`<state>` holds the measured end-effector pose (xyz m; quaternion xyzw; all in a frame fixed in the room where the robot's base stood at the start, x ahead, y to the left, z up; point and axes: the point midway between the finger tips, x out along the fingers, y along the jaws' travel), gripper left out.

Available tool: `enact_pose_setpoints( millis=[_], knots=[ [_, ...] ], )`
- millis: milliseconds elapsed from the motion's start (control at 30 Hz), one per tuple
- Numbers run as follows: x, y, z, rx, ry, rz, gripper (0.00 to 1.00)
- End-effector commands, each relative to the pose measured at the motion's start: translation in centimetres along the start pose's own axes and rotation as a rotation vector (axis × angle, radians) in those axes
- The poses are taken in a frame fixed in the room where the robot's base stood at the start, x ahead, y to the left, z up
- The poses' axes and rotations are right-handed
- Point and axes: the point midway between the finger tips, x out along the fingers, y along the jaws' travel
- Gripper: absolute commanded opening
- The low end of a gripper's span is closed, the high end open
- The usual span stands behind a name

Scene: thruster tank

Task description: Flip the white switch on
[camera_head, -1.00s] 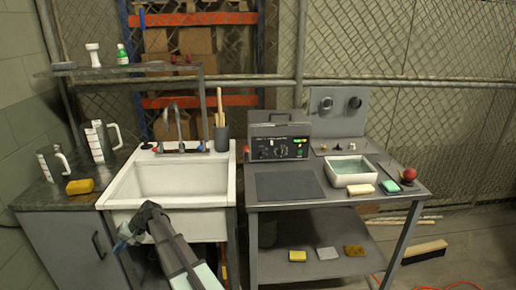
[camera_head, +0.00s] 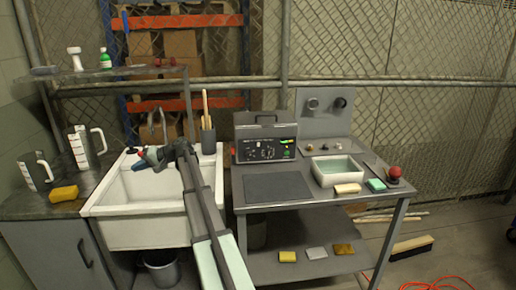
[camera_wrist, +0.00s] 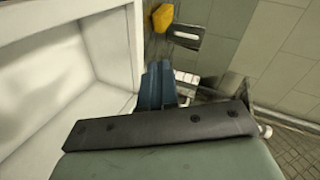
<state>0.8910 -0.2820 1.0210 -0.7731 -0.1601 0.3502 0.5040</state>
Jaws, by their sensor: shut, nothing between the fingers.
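A dark control box (camera_head: 265,150) with knobs and a small lit green display stands on the grey bench. Its panel details are too small for me to single out a white switch with certainty. My gripper (camera_head: 141,162) is over the back left part of the white sink, close to the faucet (camera_head: 156,125), left of the control box and well apart from it. In the wrist view its blue fingers (camera_wrist: 158,85) are together and empty. The control box is not visible in the wrist view.
The white sink (camera_head: 145,235) lies under my arm. The bench (camera_head: 285,207) holds a flat dark plate (camera_head: 277,186), a white basin (camera_head: 338,179) and a red knob (camera_head: 395,172). A yellow sponge (camera_head: 64,193) and measuring jugs stand left of the sink.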

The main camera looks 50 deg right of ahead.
Motion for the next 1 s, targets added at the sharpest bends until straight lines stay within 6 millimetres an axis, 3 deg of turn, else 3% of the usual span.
enact_pose_setpoints(
  millis=[33, 200, 500, 1000],
  knots=[
    [-1.9, 1.1, -0.9, -0.007, 0.027, 0.004, 0.00],
    [-7.3, 4.5, -3.2, -0.041, 0.107, 0.015, 0.00],
    [-17.4, 10.1, -6.2, -0.102, 0.247, 0.052, 0.00],
    [-35.2, 19.0, -7.7, -0.201, 0.472, 0.150, 0.00]
  ],
)
